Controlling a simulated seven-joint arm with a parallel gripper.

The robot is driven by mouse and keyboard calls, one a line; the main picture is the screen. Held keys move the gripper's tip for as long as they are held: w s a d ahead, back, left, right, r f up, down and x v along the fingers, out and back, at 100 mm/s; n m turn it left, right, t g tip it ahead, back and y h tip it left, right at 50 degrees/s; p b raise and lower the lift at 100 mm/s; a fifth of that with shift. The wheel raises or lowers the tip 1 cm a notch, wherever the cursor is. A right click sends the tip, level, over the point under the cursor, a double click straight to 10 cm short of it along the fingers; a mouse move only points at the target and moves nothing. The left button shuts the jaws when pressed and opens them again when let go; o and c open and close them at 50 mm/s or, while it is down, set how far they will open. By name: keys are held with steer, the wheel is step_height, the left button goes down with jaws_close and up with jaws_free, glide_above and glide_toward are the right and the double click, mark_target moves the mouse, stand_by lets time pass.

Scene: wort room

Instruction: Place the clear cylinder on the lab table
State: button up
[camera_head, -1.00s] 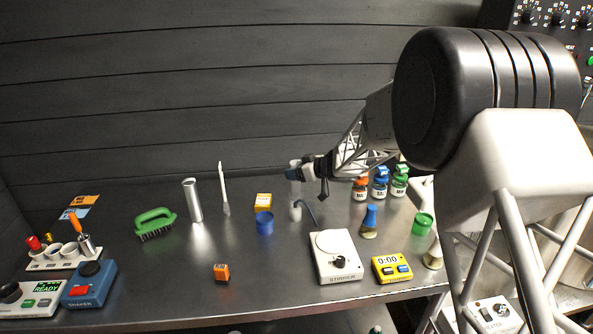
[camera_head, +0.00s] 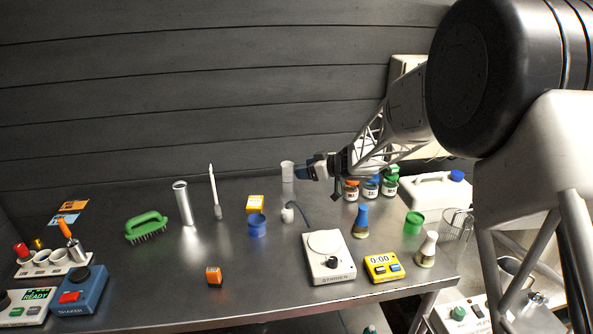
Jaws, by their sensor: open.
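A pale, see-through clear cylinder (camera_head: 287,172) stands upright near the back edge of the lab table (camera_head: 130,290), left of my gripper. Its base appears to rest on the table top, though this is small in the picture. My gripper (camera_head: 301,172) is open, with its blue-tipped fingers just right of the cylinder and pointing left at it. The fingers hold nothing that I can see; whether one still touches the cylinder's side I cannot tell.
A metal cylinder (camera_head: 183,203) and a green brush (camera_head: 146,225) stand left.

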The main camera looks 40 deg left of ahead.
steer(key=shift+v, duration=2.05)
steer(key=shift+w, duration=0.1)
